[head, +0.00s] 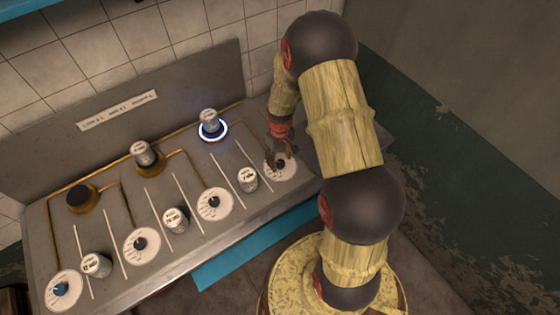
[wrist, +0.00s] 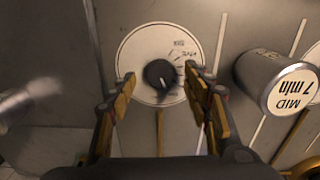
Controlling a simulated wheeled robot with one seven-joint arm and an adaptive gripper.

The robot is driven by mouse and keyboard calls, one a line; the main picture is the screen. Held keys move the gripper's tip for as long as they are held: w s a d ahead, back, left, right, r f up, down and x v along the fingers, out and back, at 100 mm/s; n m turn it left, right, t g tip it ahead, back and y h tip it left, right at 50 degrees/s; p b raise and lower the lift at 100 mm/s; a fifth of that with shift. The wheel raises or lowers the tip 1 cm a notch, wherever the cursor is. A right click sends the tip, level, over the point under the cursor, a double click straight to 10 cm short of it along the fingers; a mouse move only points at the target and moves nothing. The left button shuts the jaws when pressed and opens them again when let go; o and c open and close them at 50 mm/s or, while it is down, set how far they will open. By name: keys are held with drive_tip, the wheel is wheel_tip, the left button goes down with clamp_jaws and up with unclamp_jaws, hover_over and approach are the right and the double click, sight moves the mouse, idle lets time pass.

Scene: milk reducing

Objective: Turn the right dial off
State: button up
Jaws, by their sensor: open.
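The right dial is a black knob on a round white scale plate (head: 285,172), at the right end of the counter in the head view. In the wrist view its black knob (wrist: 160,74) shows between the fingers, with a light mark on its face. My gripper (head: 279,158) is over this dial, its fingers partly hidden by the wrist in the head view. In the wrist view my gripper (wrist: 161,85) is open, one finger on each side of the knob, with gaps between. I cannot tell how deep the fingertips reach.
A canister labelled "MID 7 min" (wrist: 275,80) stands close beside the dial; it also shows in the head view (head: 247,180). A canister on a glowing blue ring (head: 209,120) stands behind. Several other dials, canisters and thin dividers fill the counter leftward.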

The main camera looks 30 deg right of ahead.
drive_tip(key=shift+f, duration=0.55)
drive_tip(key=c, duration=0.3)
drive_tip(key=c, duration=0.8)
drive_tip(key=shift+c, duration=0.3)
drive_tip(key=m, duration=0.5)
